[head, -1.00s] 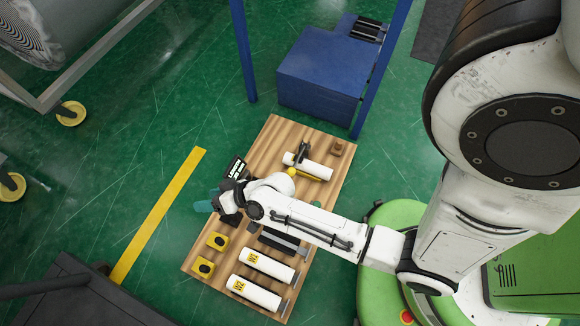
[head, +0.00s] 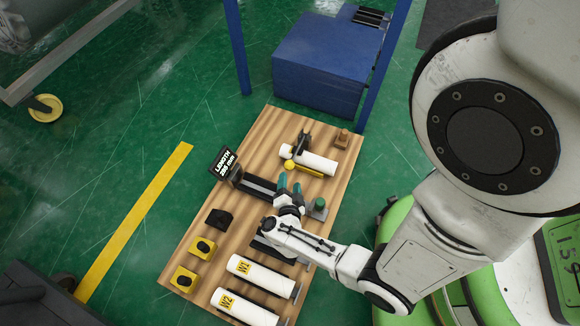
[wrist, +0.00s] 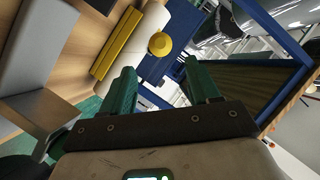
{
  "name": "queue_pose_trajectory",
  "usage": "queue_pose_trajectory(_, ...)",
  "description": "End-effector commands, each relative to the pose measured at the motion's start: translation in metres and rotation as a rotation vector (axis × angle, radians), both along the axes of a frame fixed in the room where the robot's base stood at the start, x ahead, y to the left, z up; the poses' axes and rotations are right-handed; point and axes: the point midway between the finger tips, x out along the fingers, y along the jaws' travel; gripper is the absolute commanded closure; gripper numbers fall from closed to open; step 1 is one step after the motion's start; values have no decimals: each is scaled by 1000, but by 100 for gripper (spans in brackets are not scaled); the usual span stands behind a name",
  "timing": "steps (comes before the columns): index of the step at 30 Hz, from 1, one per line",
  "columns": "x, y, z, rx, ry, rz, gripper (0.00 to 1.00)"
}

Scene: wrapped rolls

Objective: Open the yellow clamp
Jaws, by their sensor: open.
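The yellow clamp shows as a yellow bar (head: 305,170) and a round yellow knob (head: 289,165) along the near side of a short white roll (head: 320,162), towards the far end of the wooden board. In the wrist view the yellow bar (wrist: 118,43) and the knob (wrist: 160,44) lie ahead of my fingers. My gripper (head: 290,186) has two green fingers, open and empty, pointing towards the clamp and a little short of it. In the wrist view the gap of my gripper (wrist: 163,76) faces the knob, with nothing between the fingers.
A black length display (head: 226,163) stands at the board's left edge beside a dark rail (head: 258,184). A green knob (head: 319,204) is right of my gripper. Two labelled white rolls (head: 262,276) and yellow blocks (head: 203,248) lie nearer. A blue cabinet (head: 325,75) stands beyond the board.

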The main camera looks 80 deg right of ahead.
Motion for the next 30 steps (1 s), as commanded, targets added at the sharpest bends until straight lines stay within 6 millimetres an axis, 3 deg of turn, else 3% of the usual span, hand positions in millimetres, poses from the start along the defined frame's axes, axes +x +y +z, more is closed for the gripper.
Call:
queue_pose_trajectory(9, 9, -55, -18, -2, -1, 0, 39)
queue_pose_trajectory(15, 13, -80, -24, -1, -2, 2, 39)
queue_pose_trajectory(29, 15, -91, -25, -1, -1, 3, 39)
queue_pose_trajectory(30, 15, -91, -25, -1, -1, 3, 43)
